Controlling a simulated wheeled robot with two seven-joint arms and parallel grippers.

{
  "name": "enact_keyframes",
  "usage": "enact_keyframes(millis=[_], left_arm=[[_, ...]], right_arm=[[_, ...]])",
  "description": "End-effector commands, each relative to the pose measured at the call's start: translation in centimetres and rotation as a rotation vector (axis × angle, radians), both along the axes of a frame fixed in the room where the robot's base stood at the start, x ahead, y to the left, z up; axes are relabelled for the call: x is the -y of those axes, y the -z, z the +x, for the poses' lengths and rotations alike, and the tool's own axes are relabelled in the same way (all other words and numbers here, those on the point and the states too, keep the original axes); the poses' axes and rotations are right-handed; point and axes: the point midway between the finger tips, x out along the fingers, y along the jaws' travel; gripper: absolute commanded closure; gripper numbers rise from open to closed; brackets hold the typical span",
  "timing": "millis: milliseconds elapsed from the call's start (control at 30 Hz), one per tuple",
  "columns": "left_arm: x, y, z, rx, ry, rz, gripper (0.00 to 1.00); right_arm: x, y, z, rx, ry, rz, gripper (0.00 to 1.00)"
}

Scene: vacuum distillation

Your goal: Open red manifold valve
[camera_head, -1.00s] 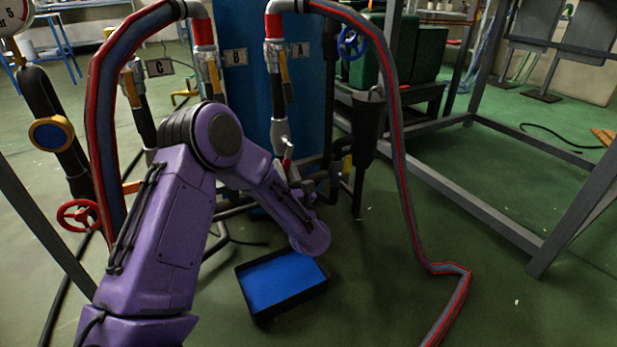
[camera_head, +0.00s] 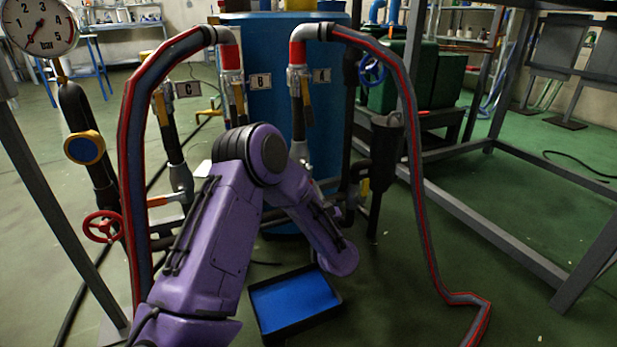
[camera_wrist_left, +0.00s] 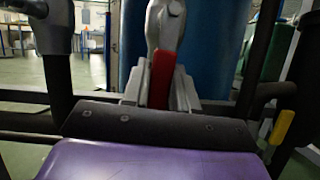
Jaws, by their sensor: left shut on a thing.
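A red valve lever (camera_wrist_left: 162,78) hangs below a pale metal valve body (camera_wrist_left: 165,25) in the left wrist view. My left gripper (camera_wrist_left: 160,92) is shut on this lever, with a grey finger on each side of it. The lever points downward. In the head view my purple arm reaches to the foot of the pipe labelled A (camera_head: 322,76), and its wrist hides the fingers and most of the lever. My right gripper is not in view.
A red handwheel (camera_head: 104,226) and a pressure gauge (camera_head: 40,25) are at the left. Red-lined hoses arch down on the left (camera_head: 127,190) and right (camera_head: 415,150). A blue-bottomed tray (camera_head: 294,302) lies on the floor. A blue drum (camera_head: 262,120) stands behind the pipes.

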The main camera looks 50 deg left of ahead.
Motion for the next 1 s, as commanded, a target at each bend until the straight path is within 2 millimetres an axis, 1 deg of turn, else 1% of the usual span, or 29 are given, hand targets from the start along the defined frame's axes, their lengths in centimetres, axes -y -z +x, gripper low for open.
enact_keyframes(millis=[33, 67, 100, 333, 433, 467, 567, 700, 800, 900, 1000], left_arm=[[0.0, 0.1, -0.1, -0.002, 0.0, -0.003, 0.66], [0.0, 0.1, -0.1, -0.002, 0.0, -0.002, 0.56], [0.0, 0.1, 0.0, -0.002, 0.0, -0.002, 0.51], [0.0, 0.0, 0.0, -0.002, 0.0, -0.001, 0.51], [0.5, 0.1, -0.1, -0.003, 0.002, 0.001, 0.51], [0.8, 0.2, -0.2, -0.003, 0.003, 0.002, 0.51], [2.7, 0.8, -0.7, -0.007, 0.007, 0.002, 0.51], [5.8, 2.1, -1.6, -0.008, 0.006, 0.003, 0.51], [7.6, 3.0, -2.2, -0.006, 0.005, 0.001, 0.51], [8.8, 3.6, -2.6, -0.004, 0.004, 0.001, 0.51], [9.3, 4.0, -2.9, -0.003, 0.001, 0.0, 0.51]], right_arm=[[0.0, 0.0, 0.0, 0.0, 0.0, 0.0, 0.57], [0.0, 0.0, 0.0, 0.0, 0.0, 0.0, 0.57], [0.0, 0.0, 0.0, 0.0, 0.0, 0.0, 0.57], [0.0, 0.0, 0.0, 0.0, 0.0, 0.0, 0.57], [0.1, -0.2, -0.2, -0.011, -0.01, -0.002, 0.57], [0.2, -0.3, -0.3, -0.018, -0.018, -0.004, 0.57], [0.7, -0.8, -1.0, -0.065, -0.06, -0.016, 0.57], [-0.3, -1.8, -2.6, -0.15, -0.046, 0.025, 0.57], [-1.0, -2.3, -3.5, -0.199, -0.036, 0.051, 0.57], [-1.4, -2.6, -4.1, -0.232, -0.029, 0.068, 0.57], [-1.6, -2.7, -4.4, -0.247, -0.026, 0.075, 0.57]])
